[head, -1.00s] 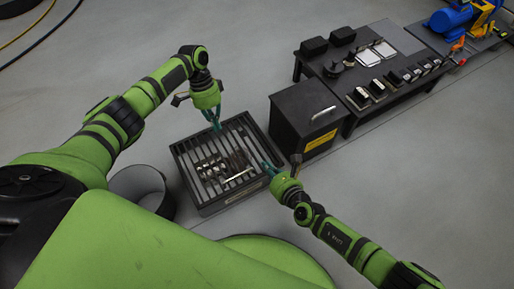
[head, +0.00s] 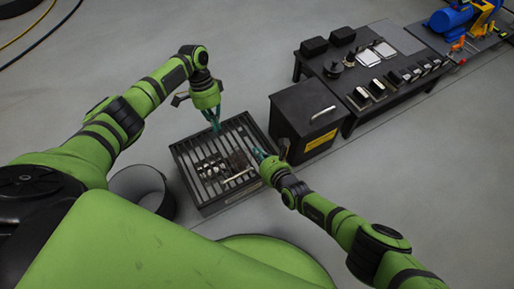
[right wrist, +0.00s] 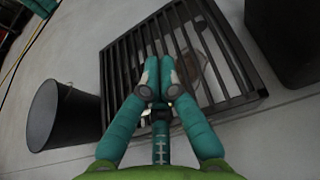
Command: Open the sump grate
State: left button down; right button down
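The sump grate (head: 192,184) is a dark barred cover on a low square black box. It looks level and closed, and it also shows in the right wrist view (right wrist: 122,80). Small grey and dark pieces show at its middle; I cannot tell whether they lie on or under the bars. My left gripper (head: 215,126) points down at the grate's far edge; its fingers are too small to judge. My right gripper (head: 257,153) is at the grate's right side. In the right wrist view its teal fingers (right wrist: 159,73) are together over the bars, with nothing visible between them.
A black bin with a handle (head: 300,112) stands close to the right of the grate. A dark table (head: 400,105) with small parts is behind it. A round dark bucket (head: 140,184) stands left of the grate. Open floor lies beyond the grate.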

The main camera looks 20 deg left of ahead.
jog(key=shift+w+a+r, duration=0.3)
jog(key=shift+a+r, duration=0.1)
jog(key=shift+r, duration=0.3)
dwell(0.9)
pick_arm(q)
jog(key=c, duration=1.1)
grip_release()
